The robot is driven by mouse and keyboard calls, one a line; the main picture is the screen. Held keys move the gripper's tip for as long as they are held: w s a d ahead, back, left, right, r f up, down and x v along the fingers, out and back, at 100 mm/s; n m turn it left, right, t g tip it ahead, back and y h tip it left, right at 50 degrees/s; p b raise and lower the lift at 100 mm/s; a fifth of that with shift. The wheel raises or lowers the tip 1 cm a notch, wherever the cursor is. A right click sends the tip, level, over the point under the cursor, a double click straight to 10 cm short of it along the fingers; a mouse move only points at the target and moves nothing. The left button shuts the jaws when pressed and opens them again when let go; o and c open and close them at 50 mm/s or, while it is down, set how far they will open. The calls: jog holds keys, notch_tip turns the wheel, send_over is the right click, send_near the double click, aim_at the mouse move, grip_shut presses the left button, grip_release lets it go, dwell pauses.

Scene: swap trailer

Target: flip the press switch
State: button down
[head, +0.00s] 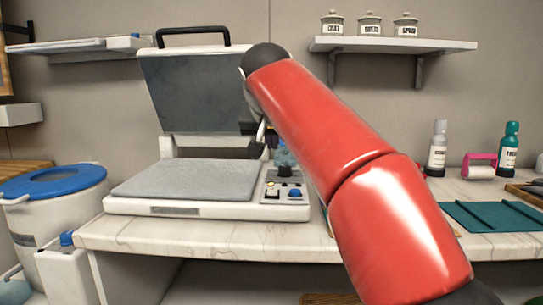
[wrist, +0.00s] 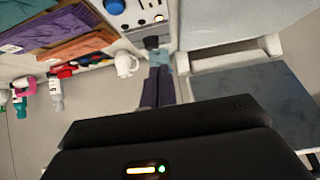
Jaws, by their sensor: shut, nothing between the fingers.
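The heat press (head: 210,210) stands on the counter with its lid (head: 195,92) raised. Its control panel (head: 262,205) at the right front carries a small pale switch (head: 272,190), a blue button (head: 295,193) and a black knob (head: 284,171). In the wrist view the blue button (wrist: 115,6) shows at the top edge; the switch is too small to make out surely there. My gripper (wrist: 158,72) is shut and empty, its dark fingers pointing toward the panel side of the press but apart from it. In the head view my red arm largely hides it.
A white bin with a blue lid (head: 52,184) stands left of the counter. A shelf with several jars (head: 370,24) hangs above. A white mug (wrist: 126,64) is near the panel.

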jog(key=v, duration=0.3)
jog(key=shift+w+r, duration=0.2)
jog(key=shift+w, duration=0.05)
jog(key=shift+d, duration=0.15)
